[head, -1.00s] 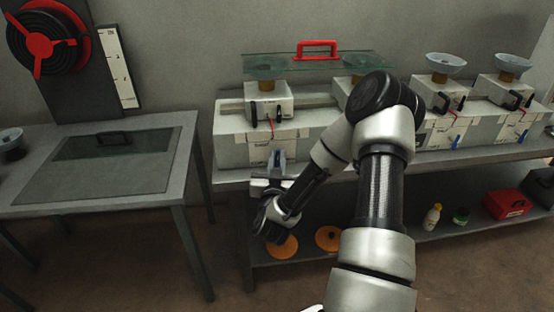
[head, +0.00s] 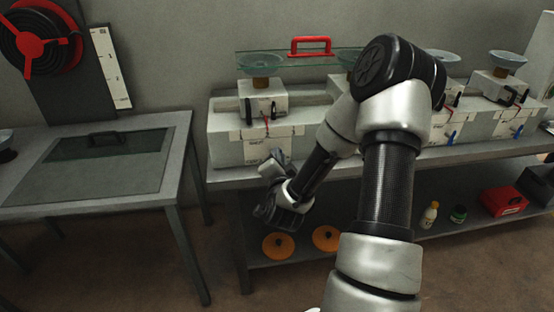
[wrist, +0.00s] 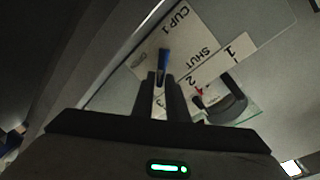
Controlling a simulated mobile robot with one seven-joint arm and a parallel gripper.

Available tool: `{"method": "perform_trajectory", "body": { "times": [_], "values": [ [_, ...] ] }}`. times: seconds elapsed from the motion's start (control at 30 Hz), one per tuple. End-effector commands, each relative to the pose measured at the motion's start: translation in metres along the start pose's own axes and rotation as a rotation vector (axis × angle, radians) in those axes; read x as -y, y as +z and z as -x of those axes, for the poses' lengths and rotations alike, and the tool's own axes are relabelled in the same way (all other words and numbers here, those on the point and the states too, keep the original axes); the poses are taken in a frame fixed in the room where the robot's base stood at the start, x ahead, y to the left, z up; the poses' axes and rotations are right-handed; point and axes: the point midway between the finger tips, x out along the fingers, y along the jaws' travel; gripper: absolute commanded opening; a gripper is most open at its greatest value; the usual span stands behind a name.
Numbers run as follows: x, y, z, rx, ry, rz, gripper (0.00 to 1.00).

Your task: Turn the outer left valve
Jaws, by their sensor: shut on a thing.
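The outer left valve is a blue lever (wrist: 163,62) on the leftmost white box (head: 228,150), beside a label reading "CUP 1" and "SHUT". My gripper (wrist: 161,84) is shut on the lever, whose blue end sticks out past the fingertips. In the head view my gripper (head: 274,163) is at the front face of the leftmost box, and the lever is hidden there behind the gripper and wrist. A scale plate (wrist: 212,68) with numbers and a small red pointer is to the right of the lever in the wrist view.
A dark curved handle (wrist: 232,100) is close to the right of my fingers. A glass cover with a red handle (head: 311,46) lies above the left boxes. Blue levers (head: 452,137) show on boxes to the right. Orange discs (head: 278,245) lie on the lower shelf.

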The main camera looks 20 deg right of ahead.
Motion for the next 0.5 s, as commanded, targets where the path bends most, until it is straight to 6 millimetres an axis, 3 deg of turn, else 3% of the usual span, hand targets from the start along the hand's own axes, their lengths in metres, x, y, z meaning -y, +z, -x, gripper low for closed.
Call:
{"method": "perform_trajectory", "body": {
  "times": [0.5],
  "values": [
    [-0.0127, 0.0007, -0.0019, 0.09, 0.003, -0.449, 0.0]
  ]
}}
